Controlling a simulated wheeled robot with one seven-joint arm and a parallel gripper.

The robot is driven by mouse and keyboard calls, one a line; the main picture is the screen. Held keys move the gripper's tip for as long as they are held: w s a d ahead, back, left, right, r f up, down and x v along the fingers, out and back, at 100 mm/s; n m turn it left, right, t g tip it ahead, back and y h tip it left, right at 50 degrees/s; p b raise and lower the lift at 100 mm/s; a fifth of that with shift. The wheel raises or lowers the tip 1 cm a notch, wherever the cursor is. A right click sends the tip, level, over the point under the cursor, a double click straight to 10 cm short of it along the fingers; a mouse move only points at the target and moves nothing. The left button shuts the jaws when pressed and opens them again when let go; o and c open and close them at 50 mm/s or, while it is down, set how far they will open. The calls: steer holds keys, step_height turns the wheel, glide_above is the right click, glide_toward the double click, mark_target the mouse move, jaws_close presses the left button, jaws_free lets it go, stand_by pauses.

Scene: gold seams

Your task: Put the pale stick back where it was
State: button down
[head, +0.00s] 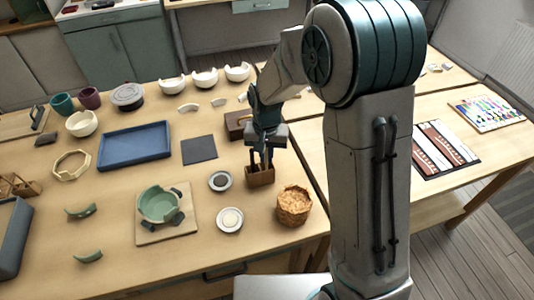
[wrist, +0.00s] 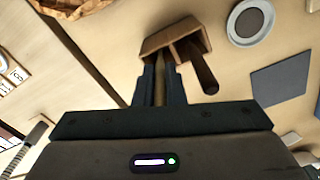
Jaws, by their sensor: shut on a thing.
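My gripper (head: 263,160) points down at a small brown wooden holder (head: 260,178), which also shows in the wrist view (wrist: 165,37). In the wrist view my gripper (wrist: 160,88) is shut on the pale stick (wrist: 160,84), a thin tan rod between the two dark fingers. The stick's far end meets the left opening of the holder; how deep it sits is hidden by the fingers. A dark brown stick (wrist: 204,75) leans out of the right opening of the holder, beside my right finger. In the head view the sticks are mostly hidden by the gripper.
A woven basket (head: 294,206) stands right of the holder. Two small round dishes (head: 220,181) (head: 230,219) and a dark square mat (head: 199,149) lie to its left. A brown block (head: 236,124) lies behind. A green broken bowl (head: 158,204) sits on a board (head: 182,229) further left.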

steer(key=shift+f, duration=0.15)
steer(key=c, duration=1.8)
jaws_free()
step_height(320, 180, up, 12)
steer(key=shift+f, duration=0.2)
steer(key=shift+d+r, duration=0.1)
steer(key=shift+r, duration=0.35)
steer(key=s+d+r+t, duration=0.1)
steer(key=s+d, duration=0.3)
steer(key=s, duration=0.2)
steer(key=s+d+t, duration=0.1)
steer(key=s+d, duration=0.4)
steer(key=s, duration=0.1)
steer(key=s+d+r+n+t, duration=0.1)
steer(key=s+d, duration=0.4)
steer(key=s, duration=0.2)
steer(key=shift+r, duration=0.35)
